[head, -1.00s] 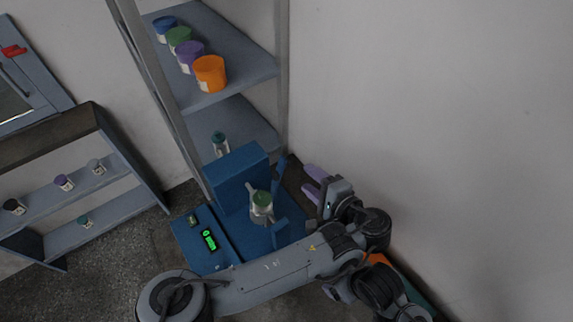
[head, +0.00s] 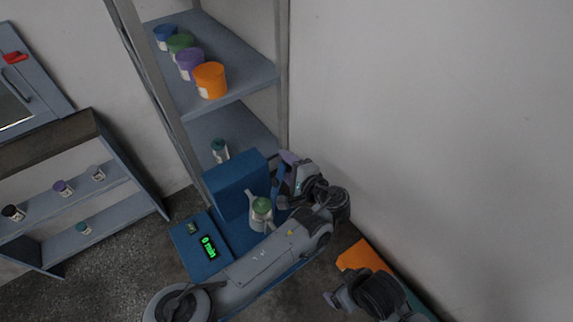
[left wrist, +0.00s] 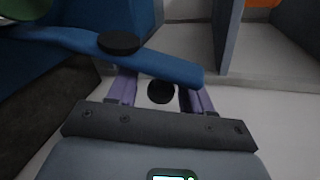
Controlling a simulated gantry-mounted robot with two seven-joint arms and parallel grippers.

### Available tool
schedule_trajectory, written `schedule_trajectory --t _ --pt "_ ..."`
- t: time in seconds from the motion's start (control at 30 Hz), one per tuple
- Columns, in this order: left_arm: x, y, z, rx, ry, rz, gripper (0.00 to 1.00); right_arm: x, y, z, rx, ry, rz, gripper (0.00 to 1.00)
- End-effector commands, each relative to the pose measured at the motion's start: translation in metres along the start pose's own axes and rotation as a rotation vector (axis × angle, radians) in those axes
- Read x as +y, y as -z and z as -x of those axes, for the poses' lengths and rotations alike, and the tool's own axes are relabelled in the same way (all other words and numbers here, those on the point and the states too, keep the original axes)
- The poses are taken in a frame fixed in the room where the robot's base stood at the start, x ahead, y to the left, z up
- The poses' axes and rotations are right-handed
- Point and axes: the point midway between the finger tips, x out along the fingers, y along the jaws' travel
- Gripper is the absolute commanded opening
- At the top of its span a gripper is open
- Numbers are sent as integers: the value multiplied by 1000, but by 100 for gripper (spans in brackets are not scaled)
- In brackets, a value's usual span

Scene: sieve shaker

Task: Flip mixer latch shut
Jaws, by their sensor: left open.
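The blue mixer (head: 236,187) stands at the foot of the shelf, with a green-lidded jar (head: 262,207) in it. A blue latch lever (head: 275,189) rises beside the jar. My left gripper (head: 289,160) is at the lever's right side in the head view, its purple fingers near the lever's upper part. In the left wrist view, the blue lever (left wrist: 165,65) with a dark round knob crosses in front of the open purple fingers (left wrist: 160,92). Whether they touch it I cannot tell. My left arm hides the mixer's front right part.
A display panel (head: 208,247) on the mixer base reads "0 min" in green. A grey shelf (head: 228,78) with colored tubs stands behind. The white wall (head: 430,120) is close on the right. An orange surface (head: 362,256) lies at lower right.

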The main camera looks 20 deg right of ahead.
Motion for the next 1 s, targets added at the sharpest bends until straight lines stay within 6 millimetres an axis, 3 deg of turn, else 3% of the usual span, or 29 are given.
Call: schedule_trajectory --t 0.27,0.6,1.0 --pt "0 0 -1 0 -1 0 50 0 0 0 0 2 -2 88" --pt "0 0 -1 0 -1 0 1 -2 0 0 1 7 -9 88" --pt "-1 -2 -1 5 1 16 0 -2 1 1 1 7 -9 88"
